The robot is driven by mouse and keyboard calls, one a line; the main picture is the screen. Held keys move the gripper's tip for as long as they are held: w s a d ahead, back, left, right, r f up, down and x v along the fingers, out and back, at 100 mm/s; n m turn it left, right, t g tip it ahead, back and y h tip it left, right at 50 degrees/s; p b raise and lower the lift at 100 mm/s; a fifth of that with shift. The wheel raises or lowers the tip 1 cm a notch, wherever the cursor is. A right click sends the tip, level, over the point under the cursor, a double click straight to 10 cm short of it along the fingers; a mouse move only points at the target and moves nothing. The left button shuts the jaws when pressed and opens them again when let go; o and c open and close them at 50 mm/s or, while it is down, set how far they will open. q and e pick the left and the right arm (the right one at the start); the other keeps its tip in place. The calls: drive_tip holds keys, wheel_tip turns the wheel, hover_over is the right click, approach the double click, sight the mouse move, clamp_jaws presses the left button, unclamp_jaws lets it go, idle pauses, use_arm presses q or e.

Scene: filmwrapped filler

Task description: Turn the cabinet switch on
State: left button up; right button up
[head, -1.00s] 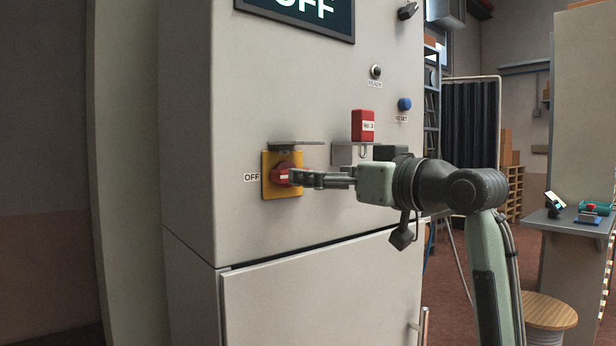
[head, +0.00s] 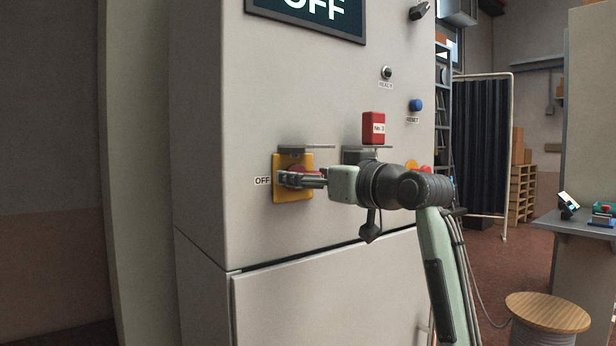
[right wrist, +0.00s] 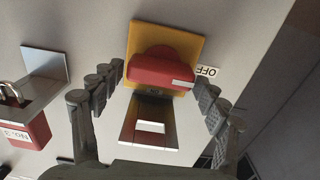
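The cabinet switch is a red rotary handle (right wrist: 160,68) on a yellow plate (head: 280,190). In the right wrist view its white mark lies toward the "OFF" label (right wrist: 207,71). The cabinet display (head: 310,12) also reads OFF. My right gripper (head: 296,180) is at the switch and partly covers the handle in the head view. In the right wrist view, my right gripper (right wrist: 160,78) has its fingers spread, one at each end of the handle. I cannot tell whether they touch it. My left gripper is not in view.
A slotted metal hasp (right wrist: 135,122) sticks out at the handle, above it in the head view. A red padlock marked "No. 3" (head: 374,128) is on a bracket to the right. A blue reset button (head: 415,105) sits higher. A wooden-topped spool (head: 548,312) stands at lower right.

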drive_tip(key=c, duration=0.7)
drive_tip(key=shift+c, duration=0.2)
drive_tip(key=shift+m, duration=0.3)
drive_tip(key=shift+w+d+m, duration=0.1)
drive_tip(key=shift+d+m, duration=0.05)
drive_tip(key=shift+m, duration=2.95)
drive_tip(key=o, duration=1.1)
drive_tip(key=v, duration=1.2)
